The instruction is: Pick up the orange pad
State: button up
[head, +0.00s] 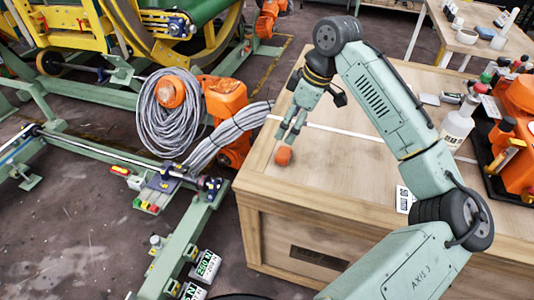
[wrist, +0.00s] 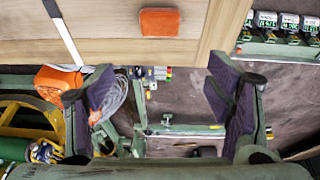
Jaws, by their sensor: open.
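The orange pad (head: 283,155) lies on the wooden workbench top (head: 330,185), near its left edge. It also shows in the wrist view (wrist: 160,21) at the top centre, small and roughly rectangular with rounded corners, with bare wood around it. My gripper (head: 289,135) is just above and behind the pad in the head view. In the wrist view its two dark-padded fingers (wrist: 163,88) are spread wide with nothing between them. The pad appears beyond the fingers, not between them. The exact gap between fingertips and pad is hard to tell.
A white strip (head: 335,131) lies across the bench behind the pad. A white bottle (head: 457,128) and an orange machine (head: 515,125) stand at the right. Coiled grey cable (head: 172,112) and an orange robot arm (head: 226,98) are left of the bench. Wood around the pad is clear.

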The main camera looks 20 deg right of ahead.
send_over(283, 152)
jog(key=s+d, duration=0.1)
jog(key=s, duration=0.1)
jog(key=f, duration=0.5)
jog(key=shift+w+p, duration=0.2)
jog(key=shift+p, duration=0.15)
jog(key=shift+d+p+x, duration=0.2)
jog(key=shift+p+x, duration=0.2)
jog(key=shift+x, duration=1.05)
jog(key=shift+d+p+x, duration=0.2)
jog(key=shift+p+x, duration=0.2)
jog(key=shift+x, duration=1.05)
jog(key=shift+f, duration=0.1)
jog(key=shift+c, duration=0.5)
jog(key=c, duration=1)
